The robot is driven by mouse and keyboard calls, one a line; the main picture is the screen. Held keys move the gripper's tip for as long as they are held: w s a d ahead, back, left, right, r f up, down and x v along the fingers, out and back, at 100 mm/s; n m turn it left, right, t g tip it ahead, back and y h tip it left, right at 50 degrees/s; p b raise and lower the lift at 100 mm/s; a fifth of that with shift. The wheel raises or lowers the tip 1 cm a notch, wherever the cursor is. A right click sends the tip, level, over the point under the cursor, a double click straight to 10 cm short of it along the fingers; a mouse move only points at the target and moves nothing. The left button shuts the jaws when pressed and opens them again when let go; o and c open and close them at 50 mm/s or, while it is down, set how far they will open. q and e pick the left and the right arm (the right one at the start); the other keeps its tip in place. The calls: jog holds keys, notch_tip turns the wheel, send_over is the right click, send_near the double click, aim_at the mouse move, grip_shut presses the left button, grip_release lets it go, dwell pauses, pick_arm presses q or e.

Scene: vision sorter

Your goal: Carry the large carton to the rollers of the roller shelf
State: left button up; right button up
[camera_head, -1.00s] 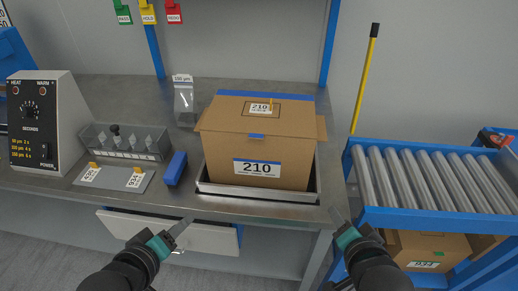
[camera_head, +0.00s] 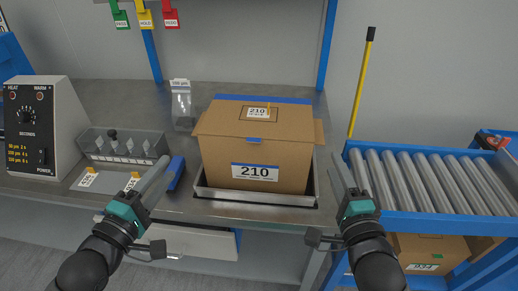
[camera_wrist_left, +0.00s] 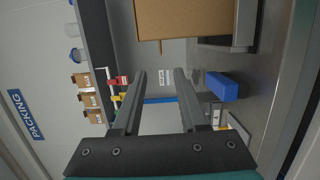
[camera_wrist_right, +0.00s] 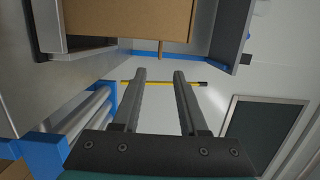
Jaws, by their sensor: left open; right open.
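The large carton (camera_head: 257,150), brown and labelled 210, stands upright in a shallow metal tray (camera_head: 250,196) on the bench. Part of it shows in the left wrist view (camera_wrist_left: 183,18) and in the right wrist view (camera_wrist_right: 125,18). My left gripper (camera_head: 155,180) is open and empty, in front and to the left of the carton. My right gripper (camera_head: 345,180) is open and empty, in front and to the right of it. Neither touches the carton. The roller shelf's metal rollers (camera_head: 430,180) lie to the right in a blue frame and are bare.
A yellow pole (camera_head: 361,85) rises behind the rollers. Another carton (camera_head: 430,248) sits under them. An open drawer (camera_head: 190,241) is below the bench.

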aim_at(317, 125)
pick_arm(q)
jog(key=x, duration=1.5)
jog(key=shift+w+d, duration=0.1)
pick_arm(e)
jog(key=w, duration=1.5)
jog(key=shift+w+a, duration=0.1)
jog(key=shift+a, duration=0.05)
pick_arm(q)
grip_shut()
pick_arm(e)
grip_shut()
